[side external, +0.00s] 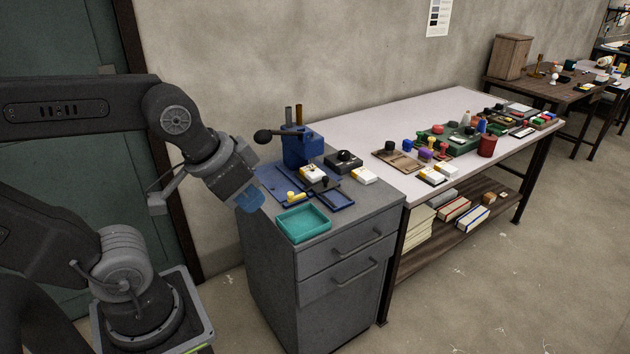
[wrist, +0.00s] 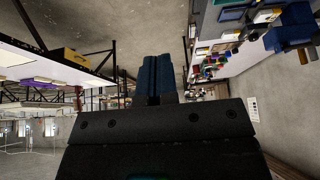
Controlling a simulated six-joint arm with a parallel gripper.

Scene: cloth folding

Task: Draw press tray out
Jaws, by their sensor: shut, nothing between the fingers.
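The blue press (side external: 302,146) stands on the grey drawer cabinet, with a black ball-ended lever to its left. A flat blue base (side external: 272,180) lies in front of it. A shallow blue tray (side external: 341,203) with a black knob by it sits at the base's right; I cannot tell how far it is inside the press. My gripper (side external: 250,200) hangs left of the cabinet top, apart from the press and tray. Its blue fingers (wrist: 158,75) are together and empty. In the wrist view the press (wrist: 291,30) shows at the upper right, turned sideways.
An open teal tray (side external: 304,224) sits at the cabinet's front edge, near my gripper. A yellow-knobbed piece (side external: 294,197), white blocks (side external: 364,175) and a black box (side external: 344,161) crowd the top. A long white table (side external: 420,113) with many small items adjoins it.

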